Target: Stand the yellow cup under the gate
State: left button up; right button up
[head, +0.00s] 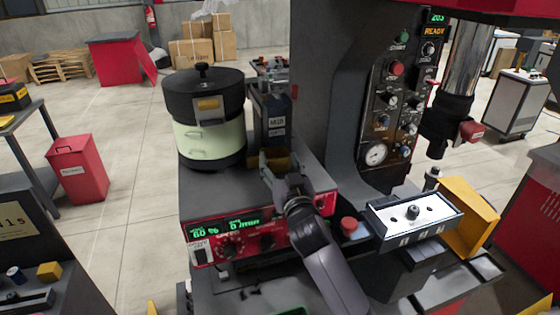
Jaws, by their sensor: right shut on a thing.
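My right gripper (270,168) reaches in from the lower right and is shut on the yellow cup (284,160). Only the top part of the yellow cup shows; the gripper hides much of it. The cup is just in front of the dark labelled upright part (276,128) beside the feeder bowl, which seems to be where the gate is. I cannot make out the gate itself, or whether the cup touches the surface below. My left gripper is not in view.
The feeder bowl (210,138), pale green with a black lid, stands left of the cup. A red control panel (235,235) is in front. A tall dark machine column (330,90) rises to the right, with a metal tray (412,220) and a red button (348,225) lower down.

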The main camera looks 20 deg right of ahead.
jog(key=o, duration=1.7)
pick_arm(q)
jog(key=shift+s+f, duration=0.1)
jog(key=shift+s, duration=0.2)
pick_arm(e)
jog(key=shift+s, duration=0.15)
pick_arm(q)
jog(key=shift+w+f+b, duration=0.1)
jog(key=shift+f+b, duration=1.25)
jog(key=shift+b, duration=0.05)
pick_arm(e)
jog(key=shift+s+f, duration=0.2)
jog(key=shift+s, duration=1.75)
jog(key=shift+s+f, duration=0.2)
jog(key=shift+s, duration=1.75)
jog(key=shift+s+f, duration=0.2)
jog(key=shift+s, duration=1.75)
jog(key=shift+s+f, duration=0.1)
